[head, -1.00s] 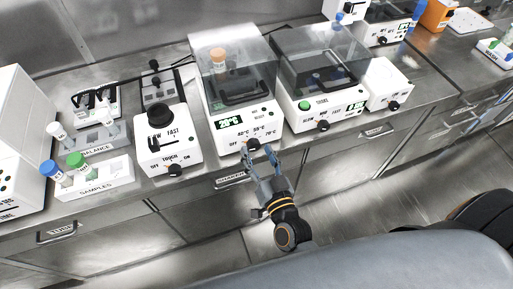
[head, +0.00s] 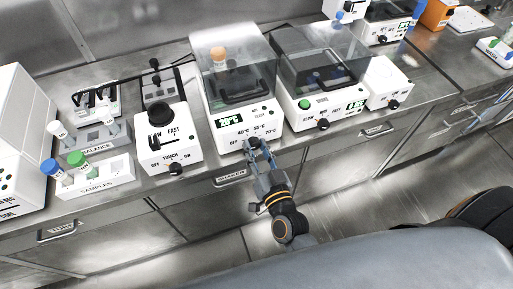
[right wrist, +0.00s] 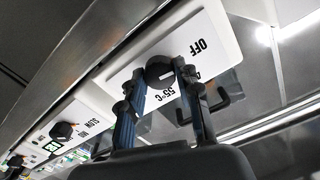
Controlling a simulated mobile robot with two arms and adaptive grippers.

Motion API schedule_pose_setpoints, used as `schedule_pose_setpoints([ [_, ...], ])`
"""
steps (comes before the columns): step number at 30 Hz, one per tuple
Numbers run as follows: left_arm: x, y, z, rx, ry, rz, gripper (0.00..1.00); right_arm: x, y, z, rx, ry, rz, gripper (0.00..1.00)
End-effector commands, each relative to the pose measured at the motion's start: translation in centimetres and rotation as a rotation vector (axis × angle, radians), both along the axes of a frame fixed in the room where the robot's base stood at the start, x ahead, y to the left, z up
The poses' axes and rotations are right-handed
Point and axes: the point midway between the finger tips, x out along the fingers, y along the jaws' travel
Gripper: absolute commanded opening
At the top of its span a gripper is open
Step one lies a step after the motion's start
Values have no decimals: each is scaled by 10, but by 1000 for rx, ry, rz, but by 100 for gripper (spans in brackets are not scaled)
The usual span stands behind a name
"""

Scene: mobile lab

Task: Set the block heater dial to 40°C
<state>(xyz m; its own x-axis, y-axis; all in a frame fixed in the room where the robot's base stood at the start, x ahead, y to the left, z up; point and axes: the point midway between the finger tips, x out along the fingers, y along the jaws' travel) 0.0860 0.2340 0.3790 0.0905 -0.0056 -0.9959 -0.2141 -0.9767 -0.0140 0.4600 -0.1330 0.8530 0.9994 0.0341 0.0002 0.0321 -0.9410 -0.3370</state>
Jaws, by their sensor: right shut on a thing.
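The block heater (head: 228,146) is a white box with a clear lid, a green display reading 20°C and printed labels along its lower front. Its dark round dial (head: 252,144) sits at the lower front edge. My right gripper (head: 256,146) is at the dial, with its fingertips shut on it. In the right wrist view the dial (right wrist: 159,70) shows between the fingertips, near the labels OFF and 55°C. Another label there is partly hidden by a finger. A light mark shows on the dial, but which label it points at is unclear. My left gripper is not in view.
A white stirrer-like box (head: 168,150) with a black knob stands to the left of the heater, and a lidded shaker (head: 310,113) stands close on its right. A samples rack (head: 95,184) is at far left. Drawer handles line the bench front below.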

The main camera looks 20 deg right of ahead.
Motion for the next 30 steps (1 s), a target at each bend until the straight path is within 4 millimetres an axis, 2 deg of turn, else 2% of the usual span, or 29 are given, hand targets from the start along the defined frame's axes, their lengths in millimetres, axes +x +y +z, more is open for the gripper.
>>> schedule_pose_setpoints([
  [8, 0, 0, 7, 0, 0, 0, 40, 0, 0, 1, 128, 6, 1, 2],
  [30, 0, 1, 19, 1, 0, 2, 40, 0, 0, -1, 764, 27, 1, 2],
])
